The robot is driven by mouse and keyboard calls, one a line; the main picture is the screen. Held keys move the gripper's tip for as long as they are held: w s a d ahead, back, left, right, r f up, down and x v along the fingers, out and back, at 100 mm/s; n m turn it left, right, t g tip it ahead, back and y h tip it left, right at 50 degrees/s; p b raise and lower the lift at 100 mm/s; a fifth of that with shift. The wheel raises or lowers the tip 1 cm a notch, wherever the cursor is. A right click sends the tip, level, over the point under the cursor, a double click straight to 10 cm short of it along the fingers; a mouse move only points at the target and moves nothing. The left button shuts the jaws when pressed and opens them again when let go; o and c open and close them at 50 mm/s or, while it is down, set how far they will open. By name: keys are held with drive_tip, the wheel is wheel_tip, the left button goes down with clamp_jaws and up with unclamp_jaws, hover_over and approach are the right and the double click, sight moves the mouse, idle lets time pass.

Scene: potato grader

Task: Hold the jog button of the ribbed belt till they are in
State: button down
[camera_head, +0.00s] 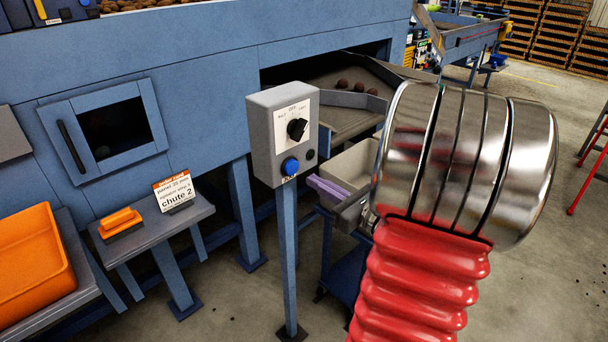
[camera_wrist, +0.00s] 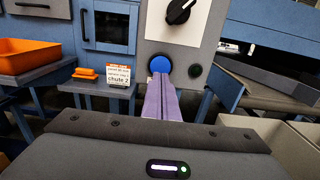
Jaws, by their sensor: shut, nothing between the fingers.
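A grey control box (camera_head: 265,135) stands on a blue post. Its front carries a black rotary knob (camera_head: 297,129), a blue push button (camera_head: 290,166) and a small dark round fitting (camera_head: 310,154). The blue button (camera_wrist: 160,65) also shows in the wrist view. My gripper (camera_head: 311,181) has its lavender fingers shut and empty. The fingertips (camera_wrist: 163,77) point at the button from just below it in the wrist view; the head view shows a small gap between them. A belt-like surface (camera_head: 335,105) behind the box bears a few dark potatoes (camera_head: 343,84); ribs cannot be made out.
A beige crate (camera_head: 352,168) stands behind my gripper on a blue stand. At left are an orange bin (camera_head: 30,262), a small shelf (camera_head: 150,237) with an orange block (camera_head: 121,221) and a "chute 2" sign (camera_head: 174,192). Open floor lies at right.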

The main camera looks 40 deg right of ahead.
sight(293, 169)
drive_tip(key=shift+w+a, duration=0.1)
drive_tip(key=shift+w, duration=2.65)
